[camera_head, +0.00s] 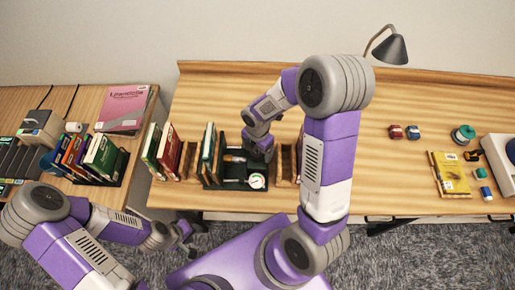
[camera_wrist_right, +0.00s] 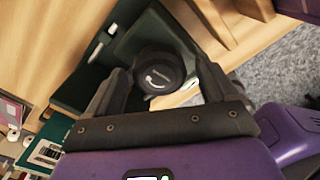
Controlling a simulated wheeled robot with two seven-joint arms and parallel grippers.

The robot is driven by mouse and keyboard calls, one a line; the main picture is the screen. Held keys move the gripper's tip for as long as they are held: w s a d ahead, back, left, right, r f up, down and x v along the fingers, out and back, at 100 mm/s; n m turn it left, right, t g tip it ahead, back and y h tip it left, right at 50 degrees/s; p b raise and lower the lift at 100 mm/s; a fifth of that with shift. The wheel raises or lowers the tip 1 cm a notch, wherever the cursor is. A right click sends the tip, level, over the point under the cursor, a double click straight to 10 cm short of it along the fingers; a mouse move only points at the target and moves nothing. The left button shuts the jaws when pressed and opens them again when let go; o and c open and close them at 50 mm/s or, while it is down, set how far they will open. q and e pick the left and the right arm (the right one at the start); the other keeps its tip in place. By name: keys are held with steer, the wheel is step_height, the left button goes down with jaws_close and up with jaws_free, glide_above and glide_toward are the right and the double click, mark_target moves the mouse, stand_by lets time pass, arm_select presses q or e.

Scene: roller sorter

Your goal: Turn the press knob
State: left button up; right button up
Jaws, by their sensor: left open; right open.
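The press knob (camera_wrist_right: 158,72) is a round black cap with a white curved mark, seen in the right wrist view between the two fingers of my right gripper (camera_head: 260,154). Those fingers are open on either side of the knob; I cannot tell whether they touch it. In the head view the knob is hidden by my right gripper, which points down over a dark green press frame (camera_head: 232,184) at the front of the table. My left gripper (camera_head: 184,236) is open and empty, low in front of the tables, apart from the press.
Upright books (camera_head: 165,150) stand left of the press, with wooden blocks beside it. A round white gauge (camera_head: 257,181) sits at its front right. A lamp (camera_head: 390,48), small red and blue pieces, and a yellow packet (camera_head: 449,174) are to the right. The table's middle right is clear.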

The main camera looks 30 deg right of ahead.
steer(key=shift+c, duration=0.3)
steer(key=c, duration=1)
steer(key=m+b, duration=0.2)
steer(key=m, duration=0.3)
steer(key=shift+m, duration=0.4)
steer(key=m+b, duration=0.2)
steer(key=m, duration=0.3)
steer(key=m+b, duration=0.1)
steer(key=m, duration=0.4)
steer(key=shift+m, duration=0.4)
steer(key=m+b, duration=0.1)
steer(key=m, duration=0.4)
steer(key=shift+w, duration=0.1)
